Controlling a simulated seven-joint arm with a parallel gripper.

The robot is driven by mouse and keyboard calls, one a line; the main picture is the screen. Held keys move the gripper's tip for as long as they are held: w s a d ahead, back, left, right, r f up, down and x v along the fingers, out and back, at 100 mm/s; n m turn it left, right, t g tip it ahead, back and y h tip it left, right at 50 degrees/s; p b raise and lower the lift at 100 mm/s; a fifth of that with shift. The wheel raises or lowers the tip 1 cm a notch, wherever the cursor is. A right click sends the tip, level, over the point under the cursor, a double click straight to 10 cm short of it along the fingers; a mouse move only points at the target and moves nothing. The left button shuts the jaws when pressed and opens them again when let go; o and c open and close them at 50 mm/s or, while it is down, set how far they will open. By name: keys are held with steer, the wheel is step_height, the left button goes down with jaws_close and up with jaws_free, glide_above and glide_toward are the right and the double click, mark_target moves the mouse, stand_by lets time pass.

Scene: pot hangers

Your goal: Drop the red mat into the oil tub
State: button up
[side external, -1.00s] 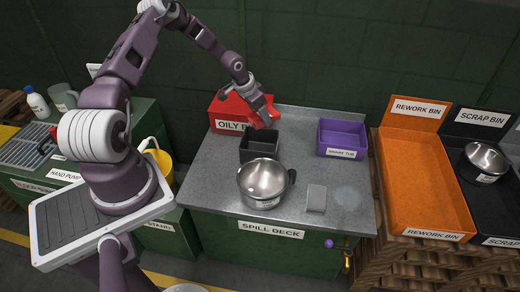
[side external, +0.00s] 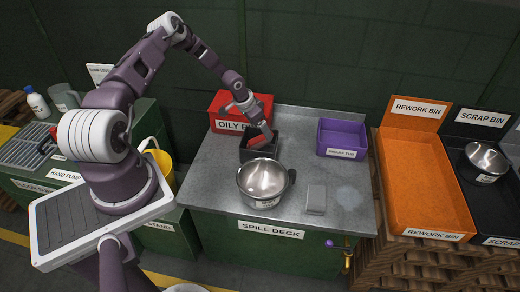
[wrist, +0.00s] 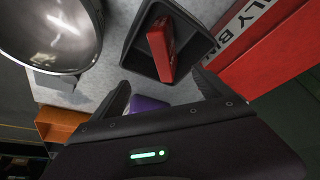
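The red mat (side external: 259,140) is a small flat red block. It is in the mouth of the dark open-topped tub (side external: 246,155), whose label I cannot read. In the wrist view the mat (wrist: 162,48) stands tilted on edge inside the tub's walls (wrist: 130,40), apart from both fingers. My gripper (wrist: 162,86) has its two dark fingers spread, with nothing held between them. In the side view my gripper (side external: 250,120) is just above the tub, pointing down. Whether the mat touches the tub floor is hard to tell.
A red bin labelled "OILY" (side external: 228,124) stands behind the tub. A steel pot (side external: 263,182) is close in front. A purple tub (side external: 342,138) and a grey block (side external: 316,199) are to the right on the deck. An orange rework bin (side external: 420,190) stands farther right.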

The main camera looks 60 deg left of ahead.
steer(key=shift+r, duration=0.1)
steer(key=s+d+r+y, duration=0.1)
steer(key=s+d+r, duration=0.25)
steer(key=r, duration=0.65)
steer(key=s+d+r+m+g+y, duration=0.15)
steer(key=d+r, duration=0.25)
steer(key=r, duration=0.6)
steer(key=s+d+r+t, duration=0.1)
steer(key=s+d+r, duration=0.25)
steer(key=r, duration=0.75)
steer(key=s+d+r+h, duration=0.1)
steer(key=s+d+r, duration=0.3)
steer(key=s+d, duration=0.4)
steer(key=s+d+r+n+t+h, duration=0.1)
steer(key=s+d+r, duration=0.4)
steer(key=s, duration=1)
steer(key=d, duration=0.3)
steer(key=shift+s+d+r, duration=0.2)
steer(key=shift+s+d, duration=0.1)
steer(key=shift+s, duration=0.05)
steer(key=shift+n+t+h, duration=0.25)
